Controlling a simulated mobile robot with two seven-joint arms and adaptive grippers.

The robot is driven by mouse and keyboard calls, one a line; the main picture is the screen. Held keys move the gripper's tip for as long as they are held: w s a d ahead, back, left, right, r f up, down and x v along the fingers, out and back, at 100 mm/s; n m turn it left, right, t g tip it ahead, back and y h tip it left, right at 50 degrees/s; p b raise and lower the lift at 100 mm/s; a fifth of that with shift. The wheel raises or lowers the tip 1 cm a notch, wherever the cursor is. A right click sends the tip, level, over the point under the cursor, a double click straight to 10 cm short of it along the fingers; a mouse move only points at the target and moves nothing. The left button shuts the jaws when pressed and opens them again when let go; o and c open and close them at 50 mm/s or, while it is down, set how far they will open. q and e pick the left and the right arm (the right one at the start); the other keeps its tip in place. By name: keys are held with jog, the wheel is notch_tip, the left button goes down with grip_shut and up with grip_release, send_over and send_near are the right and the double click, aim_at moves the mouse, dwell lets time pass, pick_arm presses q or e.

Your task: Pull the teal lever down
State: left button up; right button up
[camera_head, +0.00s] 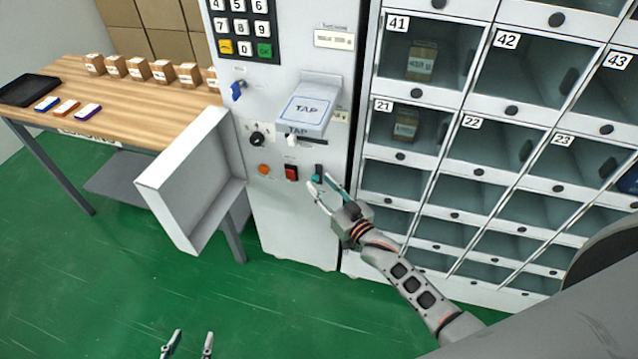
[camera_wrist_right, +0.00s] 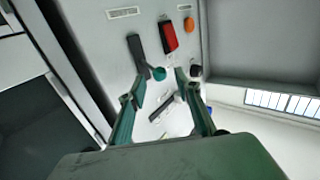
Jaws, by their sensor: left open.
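The teal lever has a round teal knob (camera_wrist_right: 158,73) beside a dark upright slot (camera_wrist_right: 138,55) in the right wrist view. In the head view the dark slot (camera_head: 319,170) shows low on the white machine panel, and the knob is partly hidden by my right gripper (camera_head: 320,184). My right gripper is open; in the wrist view the knob lies just beyond and between its fingertips (camera_wrist_right: 157,88). I cannot tell whether it touches them. My left gripper (camera_head: 190,341) is open and empty at the bottom of the head view, above the green floor.
A red switch (camera_head: 291,173) and an orange button (camera_head: 264,170) sit left of the slot. An open white door or tray (camera_head: 192,185) juts out left of them. Numbered lockers (camera_head: 500,120) stand right. A wooden table (camera_head: 140,100) with boxes stands left.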

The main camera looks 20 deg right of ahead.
jog(key=shift+x, duration=0.8)
grip_shut()
